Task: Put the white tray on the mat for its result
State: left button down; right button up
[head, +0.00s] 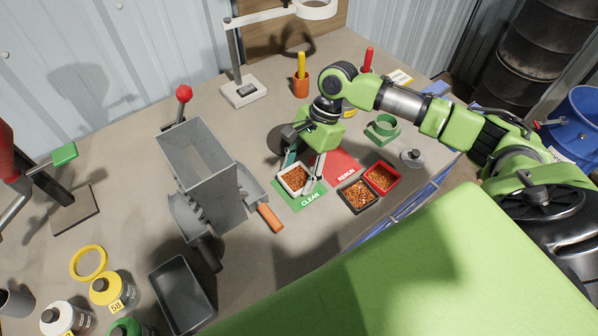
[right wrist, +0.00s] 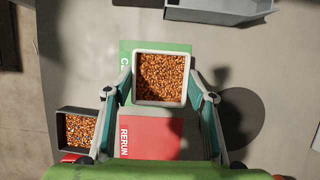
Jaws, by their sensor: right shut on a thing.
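The white tray (head: 280,184) holds copper-coloured granules and is at the green CLEAN mat (head: 312,201). It also shows in the right wrist view (right wrist: 134,78), upright over the green mat (right wrist: 125,58). My right gripper (head: 303,176) is shut on the white tray, with a finger at each side of it in the right wrist view (right wrist: 160,86). Whether the tray touches the mat or hangs just above it, I cannot tell. The red RERUN mat (head: 341,165) lies right beside the green one and is bare of this tray. My left gripper is not in view.
A black tray (head: 343,203) and a red tray (head: 398,184), both with granules, stand to the right. A grey hopper machine (head: 200,165) with an orange handle (head: 270,217) stands close on the left. An empty dark tray (head: 161,291) is at the front left.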

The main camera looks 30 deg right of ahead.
jog(key=shift+f, duration=0.4)
jog(key=o, duration=1.3)
jog(key=shift+f, duration=0.1)
jog(key=shift+d+r, duration=0.1)
jog(key=shift+r, duration=0.15)
jog(key=b+v, duration=0.1)
jog(key=v, duration=1)
jog(key=shift+r+b, duration=0.3)
jog(key=shift+r, duration=0.05)
jog(key=shift+d, duration=0.15)
